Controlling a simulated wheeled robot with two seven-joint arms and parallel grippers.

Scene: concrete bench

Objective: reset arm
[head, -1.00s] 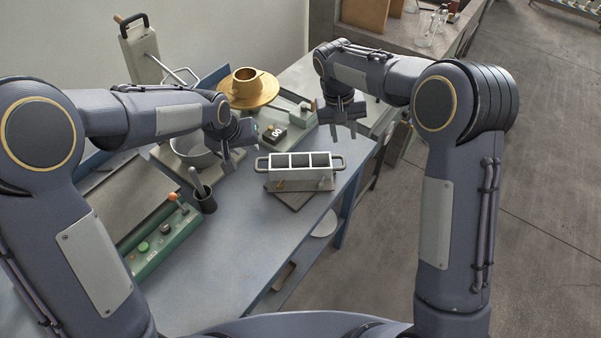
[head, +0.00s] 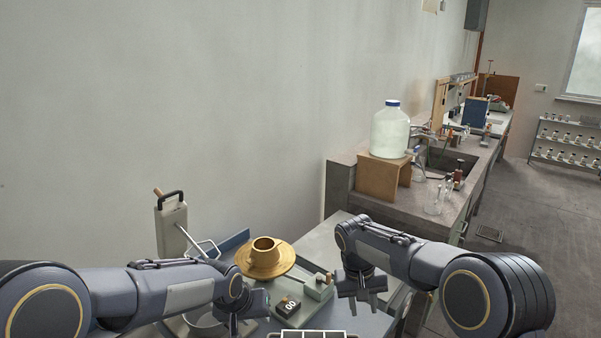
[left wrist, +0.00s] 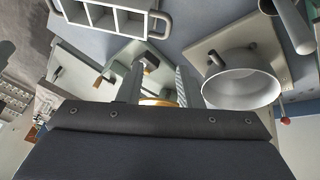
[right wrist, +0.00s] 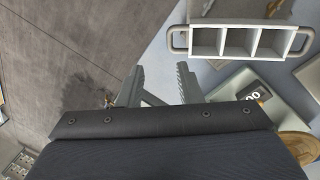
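My left gripper (head: 245,314) hangs over the bench beside the digital timer. In the left wrist view its two fingers (left wrist: 158,84) stand apart with nothing held between them. My right gripper (head: 361,294) hangs over the right side of the bench. In the right wrist view its fingers (right wrist: 162,86) are also spread and empty. A three-cell mould with side handles (right wrist: 251,41) shows there, apart from the fingers. It also shows in the left wrist view (left wrist: 97,14) and at the bottom edge of the head view.
A brass flanged piece (head: 284,265), a timer (head: 286,307) and a tall handled device (head: 171,228) stand on the bench. A metal bowl (left wrist: 238,88) lies close to the left gripper. Floor is open at right.

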